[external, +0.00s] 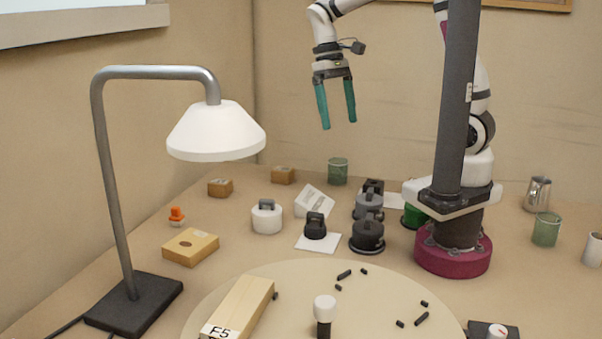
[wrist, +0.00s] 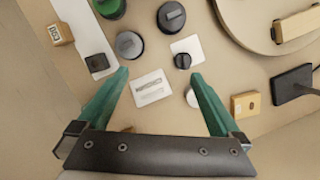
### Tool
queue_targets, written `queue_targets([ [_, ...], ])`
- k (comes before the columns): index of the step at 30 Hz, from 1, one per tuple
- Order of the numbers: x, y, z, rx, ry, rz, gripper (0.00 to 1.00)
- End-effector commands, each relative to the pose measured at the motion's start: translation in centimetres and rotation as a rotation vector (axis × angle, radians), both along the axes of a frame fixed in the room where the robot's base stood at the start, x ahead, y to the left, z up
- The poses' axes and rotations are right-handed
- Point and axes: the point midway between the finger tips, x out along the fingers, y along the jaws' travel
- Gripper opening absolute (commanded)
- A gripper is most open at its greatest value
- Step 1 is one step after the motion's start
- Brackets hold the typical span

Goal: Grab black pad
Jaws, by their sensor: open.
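A flat black square pad (wrist: 96,62) lies on a white strip (wrist: 76,18) in the upper left of the wrist view. A dark block (external: 374,186) behind the grey knobbed weight in the external view may be the same pad, but I cannot tell for certain. My gripper (external: 339,124) is open and empty, high above the bench with its teal fingers pointing down. In the wrist view my gripper (wrist: 160,73) has its fingers wide apart, and the pad lies to the left of the left fingertip.
Grey (external: 369,205), dark (external: 367,236), white (external: 267,217) and green (wrist: 110,8) knobbed weights stand nearby. A small black one (external: 316,226) sits on a white card (external: 318,246). A labelled card (wrist: 152,88) stands close by. A lamp (external: 217,132) and round board (external: 385,275) are further off.

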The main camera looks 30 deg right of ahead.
Motion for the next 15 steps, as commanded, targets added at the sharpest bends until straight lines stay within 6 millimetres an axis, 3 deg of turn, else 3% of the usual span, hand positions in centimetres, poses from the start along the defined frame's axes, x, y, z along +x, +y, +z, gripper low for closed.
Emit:
queue_targets([
  [1, -2.2, -3.3, 0.9, 0.023, -0.038, -0.144, 1.00],
  [3, -5.7, -6.8, 0.7, 0.051, -0.085, -0.351, 1.00],
  [6, -10.0, -9.4, -0.7, 0.081, -0.140, -0.589, 1.00],
  [10, -12.9, -10.5, -2.5, 0.100, -0.178, -0.759, 1.00],
  [14, -13.5, -10.6, -3.0, 0.103, -0.184, -0.795, 1.00],
  [15, -13.5, -10.6, -2.9, 0.102, -0.183, -0.793, 0.95],
])
